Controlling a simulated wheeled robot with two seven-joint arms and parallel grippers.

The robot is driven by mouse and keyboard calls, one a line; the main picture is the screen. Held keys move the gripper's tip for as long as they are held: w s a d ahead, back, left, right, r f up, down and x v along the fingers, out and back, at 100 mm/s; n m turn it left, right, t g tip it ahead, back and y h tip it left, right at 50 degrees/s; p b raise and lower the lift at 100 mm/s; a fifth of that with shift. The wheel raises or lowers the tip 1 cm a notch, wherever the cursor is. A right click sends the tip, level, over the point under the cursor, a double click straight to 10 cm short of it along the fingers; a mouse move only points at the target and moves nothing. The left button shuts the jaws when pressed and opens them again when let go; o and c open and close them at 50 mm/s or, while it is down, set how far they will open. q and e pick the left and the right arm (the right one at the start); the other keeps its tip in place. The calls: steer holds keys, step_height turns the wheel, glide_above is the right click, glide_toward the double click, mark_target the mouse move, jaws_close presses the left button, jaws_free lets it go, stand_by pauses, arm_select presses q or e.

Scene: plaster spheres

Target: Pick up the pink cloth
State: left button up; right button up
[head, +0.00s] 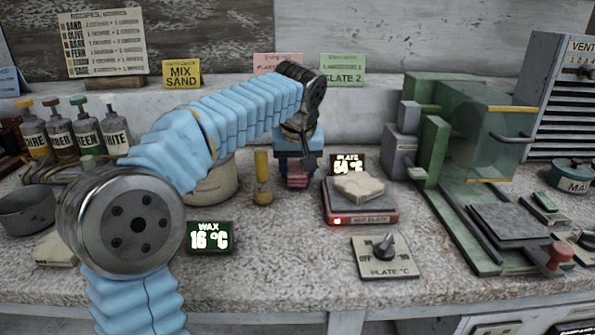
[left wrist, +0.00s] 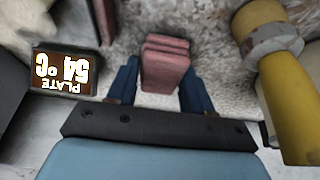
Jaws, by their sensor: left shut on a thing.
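The pink cloth (head: 298,181) is a small folded stack near the middle of the bench, just below my left gripper (head: 297,160). In the left wrist view, the pink cloth (left wrist: 165,66) lies between the two blue fingers of my left gripper (left wrist: 161,85), which is shut on it. The gripper and arm hide its upper part in the head view. I cannot tell whether its lower edge touches the bench. My right gripper is not in view.
A wax display (head: 209,237) is front left; green machinery (head: 433,150) stands right.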

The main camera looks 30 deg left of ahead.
arm_select(q)
step_height(320, 180, up, 3)
steer(key=shift+f, duration=0.15)
steer(key=s+d+r, duration=0.9)
steer(key=s, duration=0.1)
steer(key=shift+s+r+b, duration=0.3)
steer(key=shift+s+r, duration=0.1)
steer(key=o, duration=0.4)
steer(key=c, duration=0.3)
